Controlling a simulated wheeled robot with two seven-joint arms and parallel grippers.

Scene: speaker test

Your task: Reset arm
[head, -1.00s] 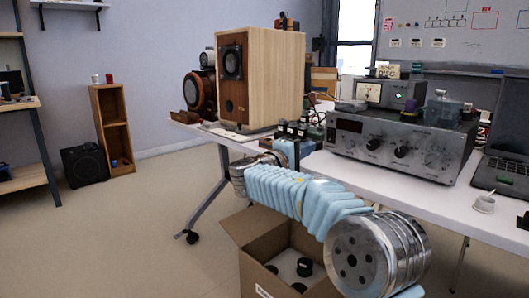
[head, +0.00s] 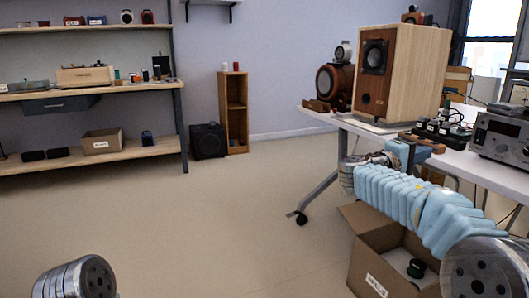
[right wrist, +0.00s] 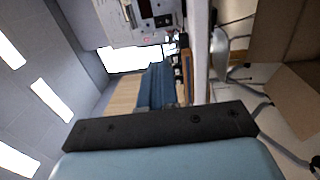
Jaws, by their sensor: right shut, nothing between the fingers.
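My right arm, in a light blue sleeve, comes in from the lower right of the head view. Its gripper (head: 409,154) is beside the white table's (head: 346,124) near edge, below the large wooden speaker (head: 418,70). It is shut and empty; its fingers are small in the head view. In the right wrist view the blue gripper fingers (right wrist: 156,88) show close together past a dark bar. Only a metal joint of my left arm shows at the bottom left of the head view; the left gripper is out of view.
An open cardboard box (head: 376,247) stands on the floor under my right arm. A grey amplifier (head: 500,138) sits on the table at right. A shelf (head: 85,88) with several items, a black speaker (head: 208,141) and a wooden rack (head: 235,115) stand left. The middle floor is clear.

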